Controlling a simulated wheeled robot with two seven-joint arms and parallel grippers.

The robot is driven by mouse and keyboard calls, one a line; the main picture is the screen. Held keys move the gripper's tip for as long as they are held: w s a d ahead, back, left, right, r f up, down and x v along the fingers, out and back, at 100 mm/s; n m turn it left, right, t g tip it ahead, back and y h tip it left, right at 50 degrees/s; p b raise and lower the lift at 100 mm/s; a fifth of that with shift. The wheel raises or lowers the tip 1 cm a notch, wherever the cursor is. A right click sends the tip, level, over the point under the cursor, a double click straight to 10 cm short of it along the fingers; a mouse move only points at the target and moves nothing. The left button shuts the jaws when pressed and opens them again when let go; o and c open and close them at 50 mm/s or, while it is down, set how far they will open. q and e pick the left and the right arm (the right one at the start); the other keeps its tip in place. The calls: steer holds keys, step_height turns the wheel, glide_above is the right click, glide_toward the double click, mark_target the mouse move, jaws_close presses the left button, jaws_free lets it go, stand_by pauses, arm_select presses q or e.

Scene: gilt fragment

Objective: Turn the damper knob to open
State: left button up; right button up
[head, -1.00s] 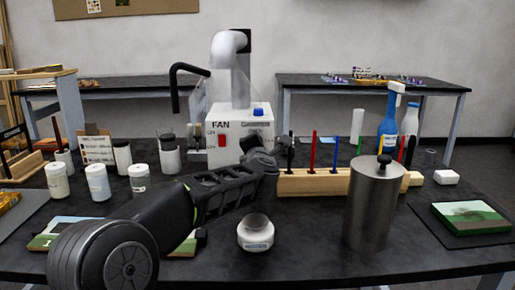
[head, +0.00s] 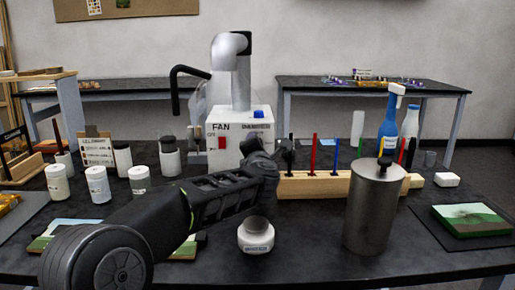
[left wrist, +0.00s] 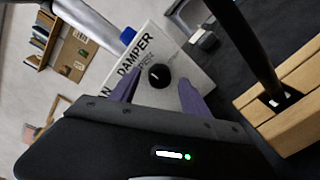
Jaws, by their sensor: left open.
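The damper knob (left wrist: 158,76) is a small round black knob with a light mark, on the white panel below the word DAMPER in the left wrist view. The white fan box (head: 226,156) stands on the table in the head view. There my left gripper (head: 256,147) covers the knob's place on the box front. In the left wrist view my left gripper (left wrist: 162,92) is open, its two purple fingers pointing at the panel on either side of the knob. I cannot tell whether they touch it. My right gripper is not in view.
A blue button (head: 258,114) sits on top of the box, and a red switch (head: 222,143) is on its front. A wooden pen rack (head: 315,186) is close on the right. A white jar (head: 256,238) stands below my arm. A metal cylinder (head: 372,215) stands further right.

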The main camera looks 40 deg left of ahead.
arm_select(q)
steer(key=v, duration=0.6)
steer(key=shift+s+d, duration=0.3)
